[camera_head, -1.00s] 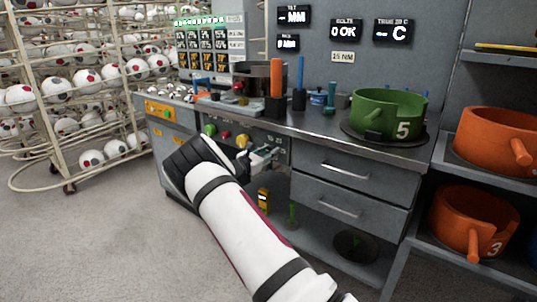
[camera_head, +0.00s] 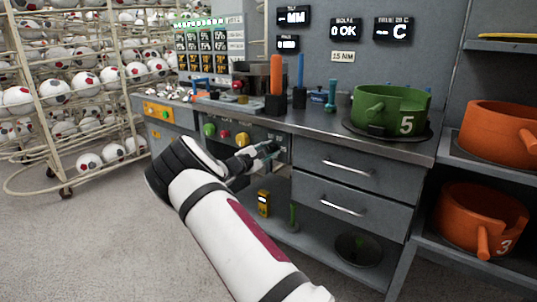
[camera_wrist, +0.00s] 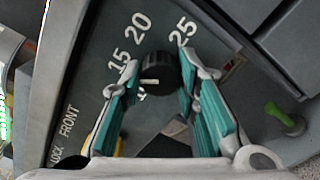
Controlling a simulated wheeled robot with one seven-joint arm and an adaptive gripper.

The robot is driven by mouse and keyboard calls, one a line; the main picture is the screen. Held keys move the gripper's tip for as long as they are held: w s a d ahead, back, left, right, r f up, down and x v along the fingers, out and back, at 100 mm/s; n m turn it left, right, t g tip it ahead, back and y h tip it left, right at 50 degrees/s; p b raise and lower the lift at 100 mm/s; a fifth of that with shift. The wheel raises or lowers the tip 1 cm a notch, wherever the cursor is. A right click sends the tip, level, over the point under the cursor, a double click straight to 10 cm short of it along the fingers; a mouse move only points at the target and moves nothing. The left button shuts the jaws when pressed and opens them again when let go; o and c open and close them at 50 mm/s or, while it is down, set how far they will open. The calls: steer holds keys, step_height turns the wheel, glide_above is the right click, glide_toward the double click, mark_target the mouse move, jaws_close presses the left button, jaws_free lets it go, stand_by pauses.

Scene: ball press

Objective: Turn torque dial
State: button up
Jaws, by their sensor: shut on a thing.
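The black torque dial (camera_wrist: 157,74) sits on a grey panel, with a short white mark on its face. The printed numbers 15, 20 and 25 arc around its far side; another number is mostly hidden. My gripper (camera_wrist: 160,80) is shut on the dial, with one teal-padded finger on each side. In the head view my gripper (camera_head: 268,150) is at the panel front, right of the yellow knob (camera_head: 243,139), and it hides the dial there.
A sign reading 15 NM (camera_head: 343,57) hangs above the bench. Green (camera_head: 209,130) and red (camera_head: 225,134) knobs sit left of the gripper. Drawers (camera_head: 345,165) are at its right. A green numbered ring (camera_head: 385,125) stands on the bench. A ball rack (camera_head: 60,120) is at left.

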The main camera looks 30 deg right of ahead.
steer(key=shift+m, duration=0.4)
steer(key=o, duration=1.2)
steer(key=shift+c, duration=0.2)
steer(key=v, duration=1.2)
steer(key=shift+s, duration=0.1)
